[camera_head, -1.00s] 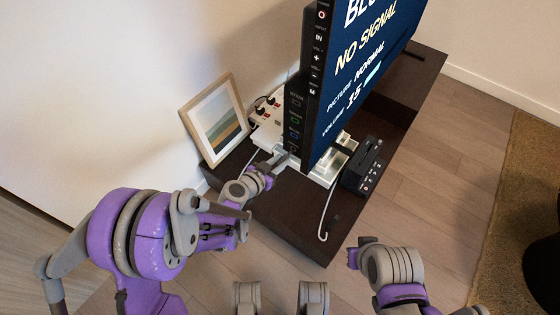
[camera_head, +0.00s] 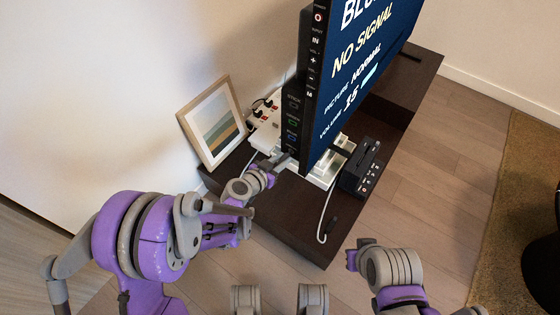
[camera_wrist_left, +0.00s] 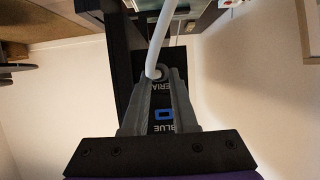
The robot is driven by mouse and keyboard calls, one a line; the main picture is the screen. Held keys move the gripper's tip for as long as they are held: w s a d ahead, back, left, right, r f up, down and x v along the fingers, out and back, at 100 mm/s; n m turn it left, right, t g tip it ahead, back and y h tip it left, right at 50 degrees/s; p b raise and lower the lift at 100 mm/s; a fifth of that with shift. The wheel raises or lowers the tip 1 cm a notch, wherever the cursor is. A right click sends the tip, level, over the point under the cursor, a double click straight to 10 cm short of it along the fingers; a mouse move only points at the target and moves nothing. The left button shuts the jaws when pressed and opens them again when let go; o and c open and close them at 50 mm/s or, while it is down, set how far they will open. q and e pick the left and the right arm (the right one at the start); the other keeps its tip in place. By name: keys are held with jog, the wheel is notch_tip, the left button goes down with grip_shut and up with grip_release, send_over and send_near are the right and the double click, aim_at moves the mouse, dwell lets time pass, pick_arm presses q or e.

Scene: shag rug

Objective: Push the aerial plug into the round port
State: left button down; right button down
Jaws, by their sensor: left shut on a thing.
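My left gripper (camera_head: 280,160) is at the lower end of the port strip (camera_head: 292,118) on the TV's side edge. In the left wrist view, its fingers (camera_wrist_left: 163,78) are closed together on the aerial plug, which is mostly hidden between them. A white cable (camera_wrist_left: 161,38) runs up from the fingertips. The word AERIAL shows in part behind the fingers, with a blue-outlined port (camera_wrist_left: 163,115) nearer the wrist. The round port is hidden, so I cannot tell whether the plug is in it. My right gripper (camera_head: 352,259) is low at the right, over the floor, its jaws unclear.
The TV (camera_head: 365,60) stands on a dark cabinet (camera_head: 290,222). A picture frame (camera_head: 212,122) and a power strip with plugs (camera_head: 266,114) are by the wall. A black box (camera_head: 360,168) stands right of the TV base. A loose white cable (camera_head: 323,222) lies near the cabinet's front edge.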

pick_arm(q)
jog(key=shift+w+d, duration=0.45)
jog(key=shift+w, duration=0.05)
jog(key=c, duration=0.6)
grip_release()
jog(key=p+v, duration=0.2)
jog(key=v, duration=0.8)
jog(key=shift+s+a+r, duration=0.2)
jog(key=shift+s, duration=0.1)
jog(key=shift+r, duration=0.1)
